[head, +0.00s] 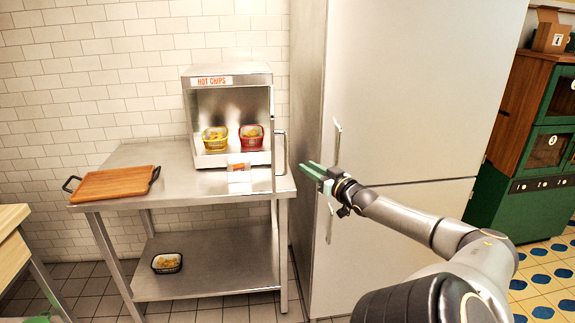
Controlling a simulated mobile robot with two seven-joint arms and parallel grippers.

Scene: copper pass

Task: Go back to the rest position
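My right arm comes in from the lower right. My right gripper (318,177) has pale green fingers that point left, in front of the tall fridge's left edge. Its fingers look apart, with nothing seen between them. Pale green strips (51,298) at the lower left edge look like fingers of my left gripper, mostly cut off by the frame. Whether they are open or shut does not show.
A steel table (205,180) bears a hot chips warmer (200,80) with two chip baskets and a wooden tray (115,183). A dark basket (167,263) sits on its lower shelf. A fridge (420,90) stands behind my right arm. A wooden counter (12,218) is at left.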

